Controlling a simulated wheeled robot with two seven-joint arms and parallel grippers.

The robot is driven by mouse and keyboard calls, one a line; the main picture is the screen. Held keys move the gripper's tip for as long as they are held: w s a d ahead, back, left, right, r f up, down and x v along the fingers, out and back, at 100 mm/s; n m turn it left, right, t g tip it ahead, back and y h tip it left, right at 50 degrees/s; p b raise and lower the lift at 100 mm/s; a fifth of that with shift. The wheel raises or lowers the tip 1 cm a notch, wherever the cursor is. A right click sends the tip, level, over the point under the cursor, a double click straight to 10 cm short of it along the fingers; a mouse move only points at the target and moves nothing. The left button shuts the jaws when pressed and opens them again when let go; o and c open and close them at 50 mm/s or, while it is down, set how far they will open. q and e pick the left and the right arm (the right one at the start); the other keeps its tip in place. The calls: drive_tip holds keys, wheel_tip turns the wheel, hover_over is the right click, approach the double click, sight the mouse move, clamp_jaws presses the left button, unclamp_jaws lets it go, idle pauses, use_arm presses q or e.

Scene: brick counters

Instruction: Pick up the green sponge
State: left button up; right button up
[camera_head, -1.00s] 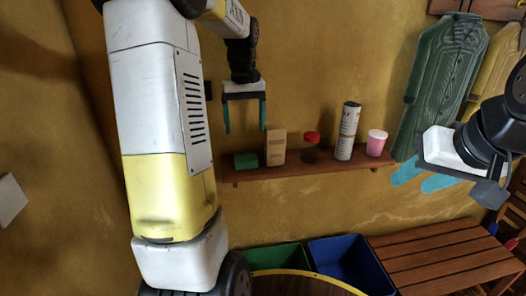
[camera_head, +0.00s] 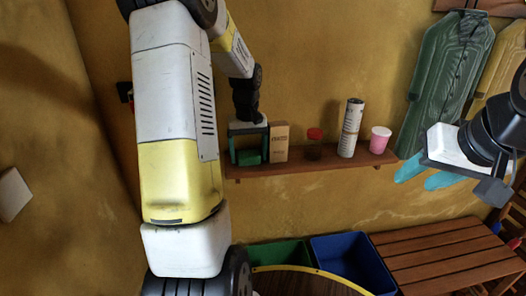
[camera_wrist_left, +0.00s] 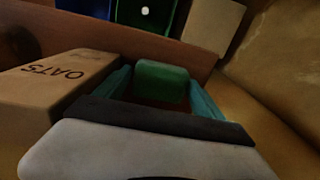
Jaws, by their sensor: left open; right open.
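The green sponge (camera_head: 249,157) sits at the left end of the wall shelf (camera_head: 330,163). My left gripper (camera_head: 249,160) is open, with one finger on each side of the sponge in the head view. In the left wrist view the sponge (camera_wrist_left: 160,82) shows between the two teal fingertips, apart from a firm grip. I cannot tell whether either finger touches it. My right gripper (camera_head: 428,178) is open and empty at the right, in front of the hanging coats, far from the shelf's left end.
A cardboard oats box (camera_head: 279,143) stands close to the right of the left gripper; it also fills the left of the wrist view (camera_wrist_left: 45,95). Further right are a red-lidded jar (camera_head: 314,146), a tall can (camera_head: 350,128) and a pink cup (camera_head: 380,140). Bins and a wooden bench (camera_head: 440,258) are below.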

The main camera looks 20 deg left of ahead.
sight(249, 155)
use_arm(q)
drive_tip(key=shift+c, duration=0.2)
drive_tip(key=c, duration=1.1)
drive_tip(key=shift+o, duration=0.2)
drive_tip(key=shift+r, duration=0.1)
drive_tip(key=shift+r, duration=0.45)
drive_tip(key=r, duration=0.1)
drive_tip(key=s+r, duration=0.1)
drive_tip(key=shift+d+r, duration=0.3)
drive_tip(key=shift+r, duration=0.05)
drive_tip(key=s+d+r, duration=0.1)
drive_tip(key=s+d, duration=0.6)
drive_tip(key=s, duration=0.6)
drive_tip(key=shift+d+r, duration=0.15)
